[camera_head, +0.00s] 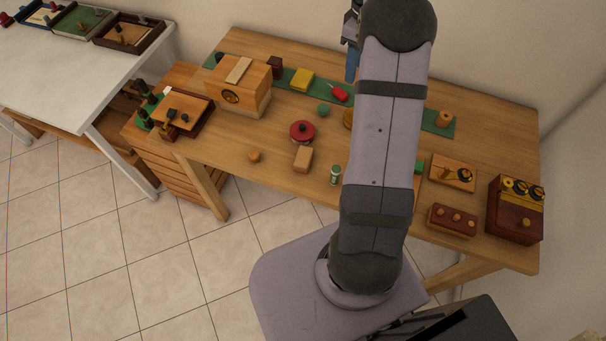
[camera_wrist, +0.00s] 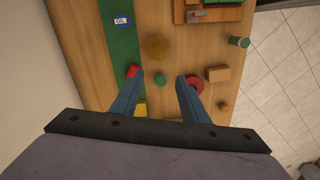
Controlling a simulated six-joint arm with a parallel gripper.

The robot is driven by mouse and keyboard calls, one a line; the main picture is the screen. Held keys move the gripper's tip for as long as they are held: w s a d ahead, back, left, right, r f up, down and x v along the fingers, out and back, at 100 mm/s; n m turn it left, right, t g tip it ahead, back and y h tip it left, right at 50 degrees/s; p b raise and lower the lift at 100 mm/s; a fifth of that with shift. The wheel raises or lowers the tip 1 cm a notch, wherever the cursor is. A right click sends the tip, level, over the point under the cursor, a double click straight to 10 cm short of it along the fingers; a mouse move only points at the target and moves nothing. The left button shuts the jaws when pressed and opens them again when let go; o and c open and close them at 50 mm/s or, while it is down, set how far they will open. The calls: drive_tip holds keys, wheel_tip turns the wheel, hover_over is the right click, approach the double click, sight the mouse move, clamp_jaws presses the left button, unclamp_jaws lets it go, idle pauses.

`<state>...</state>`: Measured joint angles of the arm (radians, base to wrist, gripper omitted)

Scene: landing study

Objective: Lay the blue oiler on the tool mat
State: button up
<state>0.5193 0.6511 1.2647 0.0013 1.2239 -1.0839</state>
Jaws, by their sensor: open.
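The green tool mat (camera_head: 438,131) is a long strip along the back of the table; it also shows in the wrist view (camera_wrist: 124,45). A small white and blue piece marked OIL (camera_wrist: 121,21) shows on the mat in the wrist view; whether it is a label or part of something is unclear. I cannot make out a blue oiler in either view; my arm hides part of the table in the head view. My gripper (camera_wrist: 162,76) is open and empty, fingers pointing down above the table. In the head view one blue finger (camera_head: 352,65) shows beside my arm.
A red-handled tool (camera_head: 339,93) and yellow block (camera_head: 302,80) are on the mat. A green round piece (camera_head: 322,110), red disc (camera_head: 302,132), wooden block (camera_head: 303,158) and green can (camera_head: 335,174) stand in front. Wooden boxes (camera_head: 238,88) (camera_head: 516,209) stand at both ends.

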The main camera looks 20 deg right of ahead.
drive_tip(key=s+a+f+m, duration=0.1)
drive_tip(key=s+a+m, duration=0.1)
drive_tip(key=s+a, duration=0.5)
drive_tip(key=s+a+m, duration=0.1)
drive_tip(key=s+a, duration=0.1)
drive_tip(key=a, duration=0.9)
drive_tip(key=s+a+f+m, duration=0.3)
drive_tip(key=s+a, duration=0.4)
drive_tip(key=s, duration=0.6)
drive_tip(key=shift+f, duration=0.6)
